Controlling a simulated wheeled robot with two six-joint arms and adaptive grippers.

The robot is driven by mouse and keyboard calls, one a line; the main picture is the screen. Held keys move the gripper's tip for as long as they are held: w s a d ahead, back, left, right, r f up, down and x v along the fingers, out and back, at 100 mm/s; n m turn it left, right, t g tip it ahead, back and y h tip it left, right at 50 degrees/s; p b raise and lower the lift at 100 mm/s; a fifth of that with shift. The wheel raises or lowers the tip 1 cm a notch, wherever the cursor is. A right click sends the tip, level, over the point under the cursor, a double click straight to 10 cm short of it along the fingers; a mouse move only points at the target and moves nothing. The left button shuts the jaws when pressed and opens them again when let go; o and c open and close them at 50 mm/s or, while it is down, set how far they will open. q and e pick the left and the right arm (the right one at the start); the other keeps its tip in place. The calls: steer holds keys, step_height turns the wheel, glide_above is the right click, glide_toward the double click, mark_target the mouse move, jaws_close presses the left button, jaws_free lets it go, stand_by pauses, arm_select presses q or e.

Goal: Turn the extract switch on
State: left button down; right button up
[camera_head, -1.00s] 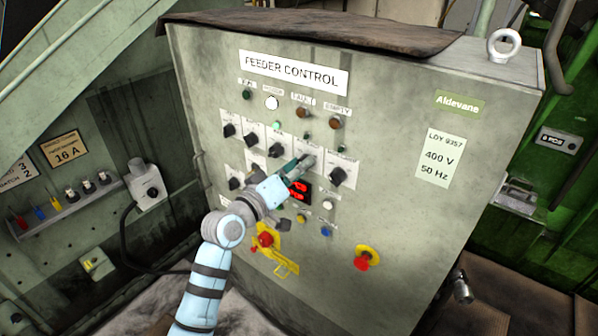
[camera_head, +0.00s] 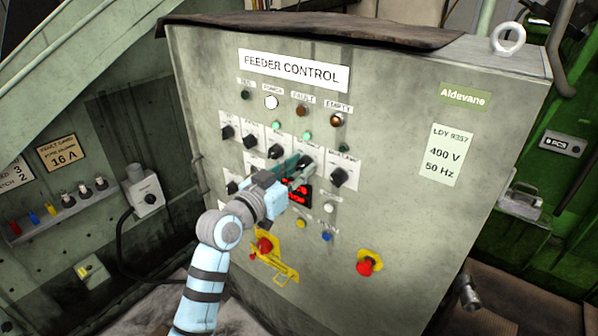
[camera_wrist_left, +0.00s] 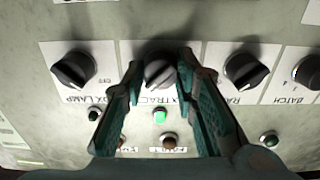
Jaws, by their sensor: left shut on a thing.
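The extract switch (camera_wrist_left: 160,74) is a round knob on a white plate lettered "EXTRAC" in the left wrist view. Its grip bar looks slightly tilted. My left gripper (camera_wrist_left: 161,72) has its two teal fingers on either side of this knob, shut on it. My right gripper is in neither view.
Below are a red digital display (camera_head: 299,193), small buttons and a red emergency stop (camera_head: 368,263). The panel's right part is mostly bare.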

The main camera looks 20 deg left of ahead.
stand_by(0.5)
arm_select(q)
steer(key=c, duration=1.3)
jaws_free()
steer(key=v, duration=1.2)
steer(key=shift+f, duration=0.1)
